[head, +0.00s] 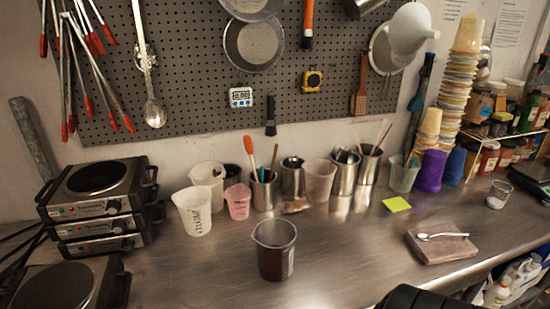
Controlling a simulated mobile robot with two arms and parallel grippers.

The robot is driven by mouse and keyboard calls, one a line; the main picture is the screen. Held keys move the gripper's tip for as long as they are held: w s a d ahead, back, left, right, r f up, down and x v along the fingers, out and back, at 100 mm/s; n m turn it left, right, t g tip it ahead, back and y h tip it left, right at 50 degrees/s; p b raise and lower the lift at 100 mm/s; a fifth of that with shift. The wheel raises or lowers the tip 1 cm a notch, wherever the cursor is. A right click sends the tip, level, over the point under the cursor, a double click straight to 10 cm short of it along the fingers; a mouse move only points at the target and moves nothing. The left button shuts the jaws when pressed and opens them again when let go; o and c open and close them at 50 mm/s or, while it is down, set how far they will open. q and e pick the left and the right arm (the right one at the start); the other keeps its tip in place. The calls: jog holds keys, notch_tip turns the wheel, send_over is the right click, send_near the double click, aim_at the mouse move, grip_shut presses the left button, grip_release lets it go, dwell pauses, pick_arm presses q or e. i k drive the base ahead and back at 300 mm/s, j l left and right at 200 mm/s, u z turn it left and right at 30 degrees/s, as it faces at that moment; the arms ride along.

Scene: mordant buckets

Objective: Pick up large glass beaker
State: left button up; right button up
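The large glass beaker (276,262) stands upright on the steel counter, near the front middle in the head view. It is clear glass with white markings on its right side and holds a dark reddish-brown content in its lower part. Nothing touches it. Neither of my grippers shows in this view. A dark rounded shape at the bottom edge, right of the middle, may be part of my arm; no fingers can be made out on it.
Plastic cups (194,212) and steel cups of tools (264,192) stand behind the beaker. Stacked hot plates (97,205) are at left. A brown block (440,247) with a white spoon (443,236) lies at right. The steel counter (345,262) is clear around the beaker.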

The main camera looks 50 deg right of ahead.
aim_at(274, 238)
jog(key=z, duration=1.5)
jog(key=k+l+z, duration=0.15)
jog(key=l, duration=0.4)
jog(key=i, duration=0.05)
